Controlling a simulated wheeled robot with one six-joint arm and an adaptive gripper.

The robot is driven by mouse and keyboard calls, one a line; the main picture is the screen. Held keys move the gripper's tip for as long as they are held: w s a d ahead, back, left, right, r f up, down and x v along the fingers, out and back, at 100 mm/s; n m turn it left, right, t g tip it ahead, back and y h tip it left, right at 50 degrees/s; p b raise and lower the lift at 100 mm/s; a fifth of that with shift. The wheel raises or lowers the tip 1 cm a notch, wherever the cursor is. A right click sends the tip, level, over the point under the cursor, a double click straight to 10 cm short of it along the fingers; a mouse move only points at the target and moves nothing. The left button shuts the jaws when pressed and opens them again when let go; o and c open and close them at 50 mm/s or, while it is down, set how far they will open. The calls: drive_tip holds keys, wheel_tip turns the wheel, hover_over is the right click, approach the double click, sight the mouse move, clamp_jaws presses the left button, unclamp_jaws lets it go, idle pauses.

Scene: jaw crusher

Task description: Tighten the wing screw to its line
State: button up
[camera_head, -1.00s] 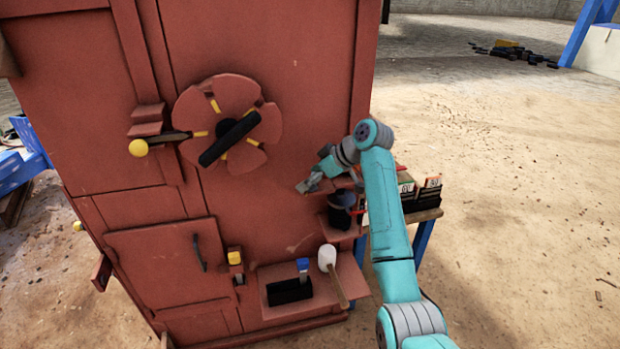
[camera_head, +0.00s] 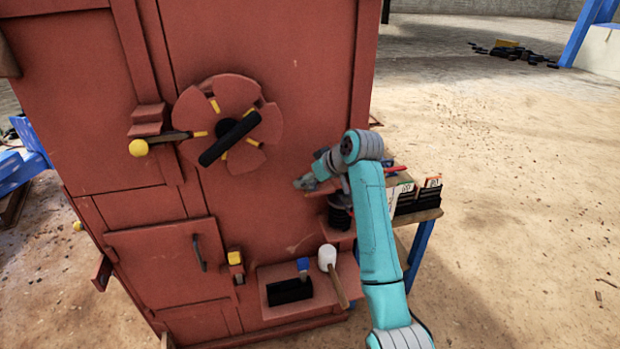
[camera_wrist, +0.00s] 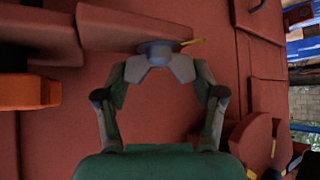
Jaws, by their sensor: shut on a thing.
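My gripper (camera_wrist: 160,70) is shut on the wing screw, and its fingertips close together around it. The wing screw (camera_wrist: 157,48) is a small blue-grey piece at the red panel, mostly hidden by the fingers in the wrist view. A thin yellow line (camera_wrist: 194,41) shows just to the right of it. In the head view my gripper (camera_head: 303,184) is at the red crusher front, right of and below the round wheel; the screw is too small and covered to make out there.
The wheel (camera_head: 238,125) with a black bar and a yellow-knobbed lever (camera_head: 138,148) are at the left. A lower ledge holds a white-headed mallet (camera_head: 328,258) and a blue-topped item (camera_head: 303,265). A side table (camera_head: 425,215) stands behind my arm. Open ground lies right.

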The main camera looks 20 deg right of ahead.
drive_tip(key=m+t+h, duration=0.1)
drive_tip(key=m+h, duration=0.4)
drive_tip(key=m, duration=0.1)
drive_tip(key=shift+a+m, duration=0.1)
drive_tip(key=shift+m, duration=0.2)
drive_tip(key=m+h, duration=0.3)
drive_tip(key=m, duration=0.1)
drive_tip(key=shift+m+g+h, duration=0.3)
drive_tip(key=shift+m+g, duration=0.1)
drive_tip(key=o, duration=1.1)
drive_tip(key=shift+o, duration=0.2)
drive_tip(key=v, duration=1.2)
